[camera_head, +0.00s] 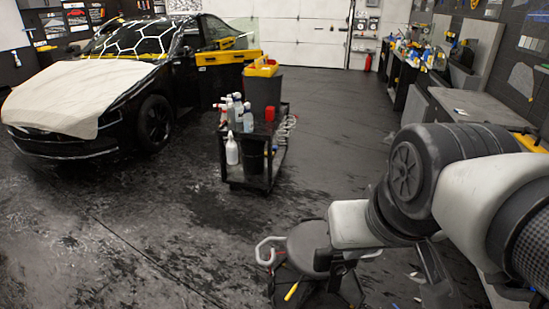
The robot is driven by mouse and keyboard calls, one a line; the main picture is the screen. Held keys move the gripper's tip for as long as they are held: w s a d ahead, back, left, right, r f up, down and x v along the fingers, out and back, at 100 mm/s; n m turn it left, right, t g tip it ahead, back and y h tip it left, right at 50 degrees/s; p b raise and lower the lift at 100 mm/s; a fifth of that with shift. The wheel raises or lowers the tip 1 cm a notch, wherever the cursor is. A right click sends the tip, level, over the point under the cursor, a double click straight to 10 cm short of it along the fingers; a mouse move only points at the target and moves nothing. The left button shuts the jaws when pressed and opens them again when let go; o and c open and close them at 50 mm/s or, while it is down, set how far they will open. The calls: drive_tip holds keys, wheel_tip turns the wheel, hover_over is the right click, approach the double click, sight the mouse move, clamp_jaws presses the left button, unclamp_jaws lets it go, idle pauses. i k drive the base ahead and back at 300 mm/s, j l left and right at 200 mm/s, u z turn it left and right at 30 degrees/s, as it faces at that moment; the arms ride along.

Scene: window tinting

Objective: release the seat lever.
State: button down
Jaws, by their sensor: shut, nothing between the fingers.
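A short yellow-tipped lever (291,291) shows low below the front left of the seat. My arm comes in from the right, and its white end link is over the right side of the stool. My gripper (342,272) hangs dark below that link, at the right edge of the seat and right of the lever. It is shut and empty. Its fingertips are hard to make out against the dark stool frame.
A black cart (246,179) with bottles and a yellow-topped bin (264,85) stands behind the stool. A black car (120,95) with a white cover on its hood is at the left. Workbenches (470,106) line the right wall. The floor left of the stool is clear.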

sight(295, 286)
drive_tip(key=i+z, duration=0.1)
drive_tip(key=z, duration=0.6)
drive_tip(key=i+j+z, duration=0.15)
drive_tip(key=j+z, duration=0.75)
drive_tip(key=j, duration=0.15)
drive_tip(key=j+z, duration=0.35)
drive_tip(key=j, duration=0.8)
drive_tip(key=k+j, duration=0.1)
drive_tip(key=j, duration=1.4)
drive_tip(key=k+j+z, duration=0.1)
drive_tip(key=j, duration=0.65)
drive_tip(key=k, duration=0.65)
drive_tip(key=i+z, duration=0.3)
drive_tip(key=i+j, duration=0.05)
